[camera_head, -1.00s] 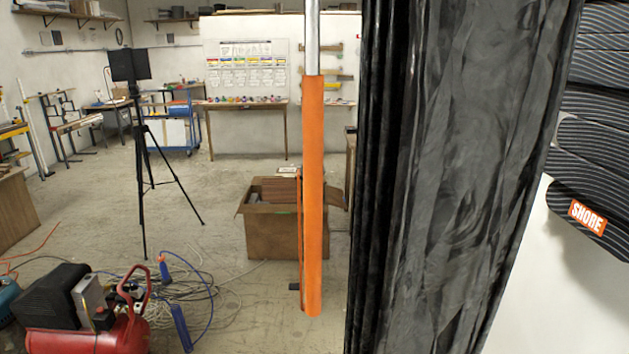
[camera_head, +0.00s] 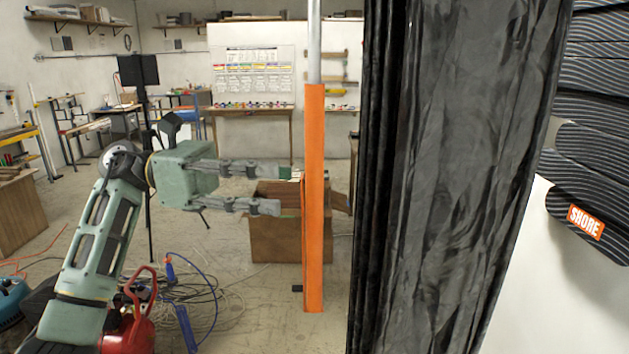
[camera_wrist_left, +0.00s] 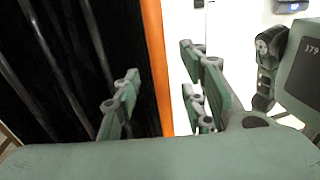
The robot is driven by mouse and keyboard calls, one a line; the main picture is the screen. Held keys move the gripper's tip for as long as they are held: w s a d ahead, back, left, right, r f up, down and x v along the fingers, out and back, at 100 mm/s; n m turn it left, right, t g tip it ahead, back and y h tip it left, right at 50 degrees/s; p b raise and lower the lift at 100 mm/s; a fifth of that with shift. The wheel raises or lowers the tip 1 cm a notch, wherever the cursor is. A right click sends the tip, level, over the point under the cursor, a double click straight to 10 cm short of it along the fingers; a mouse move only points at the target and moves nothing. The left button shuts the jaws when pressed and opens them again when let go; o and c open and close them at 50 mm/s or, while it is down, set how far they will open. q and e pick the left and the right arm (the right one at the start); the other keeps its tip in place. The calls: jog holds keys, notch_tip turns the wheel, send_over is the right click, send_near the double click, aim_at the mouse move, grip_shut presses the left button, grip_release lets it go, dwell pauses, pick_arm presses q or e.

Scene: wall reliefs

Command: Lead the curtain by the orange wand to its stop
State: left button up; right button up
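The orange wand (camera_head: 314,200) hangs upright from a pale metal rod, just left of the black curtain (camera_head: 455,170), which is gathered in folds. My left gripper (camera_head: 285,189) is open and comes in from the left, fingers level, tips close to the wand's left edge. In the left wrist view the wand (camera_wrist_left: 156,65) runs between the two spread fingers of the left gripper (camera_wrist_left: 160,75), with visible room on both sides. The curtain (camera_wrist_left: 60,70) fills the left of that view. My right gripper is not seen.
A dark striped panel with an orange SHORE label (camera_head: 586,222) is on the right. An open cardboard box (camera_head: 275,238) stands on the floor behind the wand. A red compressor (camera_head: 130,325) and tangled cables (camera_head: 215,305) lie at lower left.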

aim_at(315, 182)
pick_arm(q)
jog(key=d+p, duration=0.1)
jog(key=d, duration=0.2)
jog(key=s+d+p, duration=0.1)
jog(key=d, duration=0.2)
jog(key=shift+s+d+r+p, duration=0.1)
jog(key=shift+d+p, duration=0.05)
jog(key=shift+p, duration=0.2)
jog(key=shift+d, duration=0.35)
jog(key=shift+c, duration=0.5)
grip_shut()
